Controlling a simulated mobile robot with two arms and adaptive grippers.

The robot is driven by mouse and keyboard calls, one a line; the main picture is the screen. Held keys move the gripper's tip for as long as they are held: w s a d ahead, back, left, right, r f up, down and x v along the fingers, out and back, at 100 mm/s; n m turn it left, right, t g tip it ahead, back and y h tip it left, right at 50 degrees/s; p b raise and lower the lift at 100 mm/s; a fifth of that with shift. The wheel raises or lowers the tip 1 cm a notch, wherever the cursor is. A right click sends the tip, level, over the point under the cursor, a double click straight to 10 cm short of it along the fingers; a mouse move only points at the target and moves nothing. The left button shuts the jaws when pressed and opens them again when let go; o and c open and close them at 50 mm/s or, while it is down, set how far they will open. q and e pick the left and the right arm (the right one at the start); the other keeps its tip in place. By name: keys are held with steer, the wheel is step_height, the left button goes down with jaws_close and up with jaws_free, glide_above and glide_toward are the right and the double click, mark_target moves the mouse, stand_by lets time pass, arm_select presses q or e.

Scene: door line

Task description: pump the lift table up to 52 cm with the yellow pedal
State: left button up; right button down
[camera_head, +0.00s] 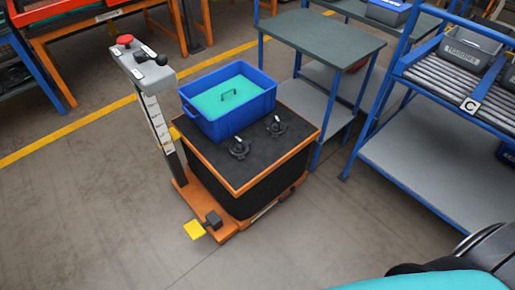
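The lift table (255,178) stands on the floor in the middle of the head view, with a black top, orange rim and dark skirt below. Its yellow pedal (194,229) sticks out low at the front left of the orange base (226,234). A white scale strip (157,127) runs down the post; its numbers are too small to read. A grey head (145,66) with a red button (125,40) and a black lever tops the post. A blue crate (225,122) with a teal lid inside stands on the table. Neither gripper is in view.
A grey-topped blue-framed table (322,38) stands right behind the lift table. A roller rack (450,83) with grey bins is at the right. Two black clamp-like parts (239,148) lie on the lift table. The floor (90,220) at front left is clear.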

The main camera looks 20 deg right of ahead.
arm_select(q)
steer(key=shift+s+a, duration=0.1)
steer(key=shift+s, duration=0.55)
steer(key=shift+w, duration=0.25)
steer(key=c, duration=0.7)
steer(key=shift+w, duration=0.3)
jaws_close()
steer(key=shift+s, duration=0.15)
